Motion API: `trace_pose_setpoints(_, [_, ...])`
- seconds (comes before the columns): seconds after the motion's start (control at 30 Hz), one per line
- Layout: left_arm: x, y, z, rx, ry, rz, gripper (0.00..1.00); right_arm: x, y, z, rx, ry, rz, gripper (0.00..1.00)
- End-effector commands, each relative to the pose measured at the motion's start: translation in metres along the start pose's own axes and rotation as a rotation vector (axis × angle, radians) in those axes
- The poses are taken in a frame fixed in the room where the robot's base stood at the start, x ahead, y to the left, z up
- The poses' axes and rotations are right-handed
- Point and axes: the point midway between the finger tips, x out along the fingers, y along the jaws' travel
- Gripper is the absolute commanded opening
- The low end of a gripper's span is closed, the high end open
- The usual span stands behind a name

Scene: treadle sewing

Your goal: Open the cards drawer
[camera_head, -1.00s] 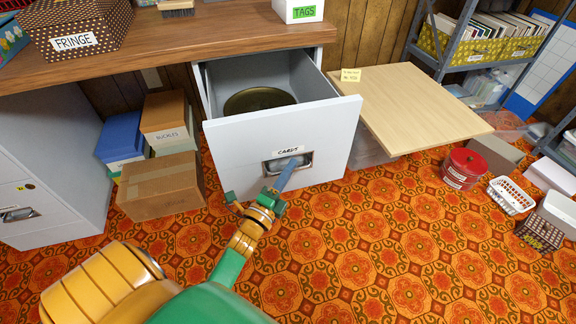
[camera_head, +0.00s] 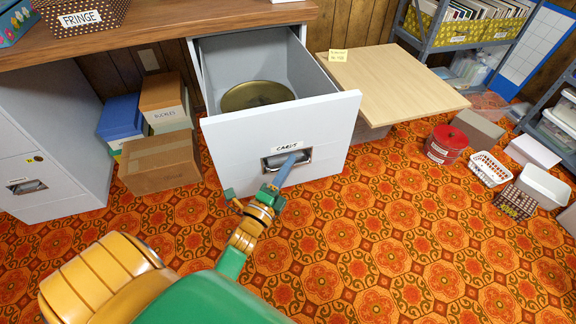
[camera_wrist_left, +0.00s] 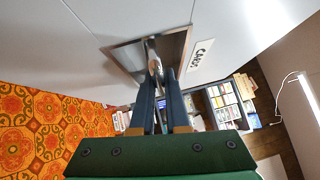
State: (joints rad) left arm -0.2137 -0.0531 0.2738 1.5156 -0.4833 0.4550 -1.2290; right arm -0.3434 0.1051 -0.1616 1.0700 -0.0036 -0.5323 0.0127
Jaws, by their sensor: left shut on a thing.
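The cards drawer (camera_head: 240,145) is a light grey-white drawer under the wooden desktop, pulled well out. Its front bears a "CARDS" label and a recessed metal handle (camera_head: 271,162). A round brass-coloured object (camera_head: 256,95) lies inside it. My left gripper (camera_head: 287,168) reaches the handle from below, its blue fingers shut on it. In the left wrist view the fingers (camera_wrist_left: 158,85) close on the metal handle (camera_wrist_left: 150,58) beside the label (camera_wrist_left: 201,58). My right gripper is not in view.
A brown box (camera_head: 160,162) and stacked boxes stand left of the drawer. A pale wooden board (camera_head: 395,82) sits close on the right. A red pot (camera_head: 446,143) and white baskets stand farther right. The patterned floor (camera_head: 370,235) in front is clear.

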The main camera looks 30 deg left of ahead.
Motion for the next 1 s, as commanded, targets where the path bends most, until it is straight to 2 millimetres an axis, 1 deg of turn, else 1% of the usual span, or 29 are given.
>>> trace_pose_setpoints(0.17, [0.0, 0.0, 0.0, -0.001, 0.0, 0.0, 0.0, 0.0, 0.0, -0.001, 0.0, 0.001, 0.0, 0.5])
trace_pose_setpoints(0.2, [0.0, 0.0, 0.0, -0.001, 0.0, 0.0, 0.18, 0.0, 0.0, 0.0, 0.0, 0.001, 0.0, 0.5])
trace_pose_setpoints(0.23, [0.0, 0.0, 0.0, -0.001, 0.0, 0.0, 0.25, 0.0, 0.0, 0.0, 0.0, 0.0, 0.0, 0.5])
trace_pose_setpoints(0.5, [0.0, 0.0, 0.0, -0.001, 0.0, 0.0, 0.25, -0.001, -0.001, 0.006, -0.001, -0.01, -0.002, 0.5])
trace_pose_setpoints(0.57, [-0.005, 0.0, 0.0, -0.001, 0.0, 0.002, 0.25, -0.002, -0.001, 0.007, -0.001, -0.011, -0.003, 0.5])
trace_pose_setpoints(0.67, [-0.024, 0.0, 0.0, -0.001, -0.001, 0.006, 0.25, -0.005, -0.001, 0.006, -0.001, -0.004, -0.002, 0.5])
trace_pose_setpoints(0.8, [-0.054, 0.0, 0.0, -0.001, -0.001, 0.005, 0.25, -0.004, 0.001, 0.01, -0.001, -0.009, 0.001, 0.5])
trace_pose_setpoints(0.9, [-0.067, 0.0, 0.0, -0.001, 0.0, 0.002, 0.25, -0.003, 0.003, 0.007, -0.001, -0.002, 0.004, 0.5])
trace_pose_setpoints(1.0, [-0.071, 0.0, 0.0, -0.001, 0.0, 0.001, 0.25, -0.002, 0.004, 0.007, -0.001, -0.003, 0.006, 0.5])
